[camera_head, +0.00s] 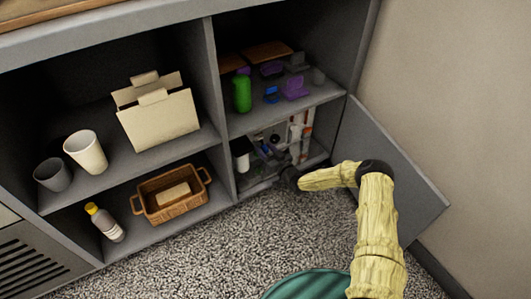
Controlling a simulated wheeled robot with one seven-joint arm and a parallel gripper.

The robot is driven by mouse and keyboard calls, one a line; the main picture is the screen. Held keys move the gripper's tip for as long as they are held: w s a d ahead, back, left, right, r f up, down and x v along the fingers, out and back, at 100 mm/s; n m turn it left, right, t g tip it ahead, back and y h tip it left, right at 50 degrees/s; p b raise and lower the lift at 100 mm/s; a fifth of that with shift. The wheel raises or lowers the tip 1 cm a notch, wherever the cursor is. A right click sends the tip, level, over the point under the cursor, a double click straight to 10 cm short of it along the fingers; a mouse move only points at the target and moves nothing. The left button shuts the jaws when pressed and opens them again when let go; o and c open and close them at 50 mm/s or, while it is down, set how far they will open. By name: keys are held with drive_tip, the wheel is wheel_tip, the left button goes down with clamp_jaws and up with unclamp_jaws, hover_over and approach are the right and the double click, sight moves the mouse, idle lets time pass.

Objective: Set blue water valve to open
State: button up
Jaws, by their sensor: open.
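My gripper (282,172) is at the end of my arm, inside the opening of the lower right cabinet compartment. It is small and dark here, and its fingers are open. A small blue part (264,150) shows in that compartment among dark and white fittings, slightly above and left of my gripper. It may be the blue water valve, but its handle position is too small to tell. White pipes with red-orange parts (298,132) stand to the right of it. I cannot tell whether the gripper touches anything.
An open grey cabinet door (400,175) stands right of my arm. A divider (218,110) bounds the compartment on the left. The shelf above holds a green bottle (242,93) and purple items (295,88). A wicker basket (172,194) sits lower left. The carpet (215,255) in front is clear.

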drive_tip(key=shift+a, duration=0.1)
clamp_jaws()
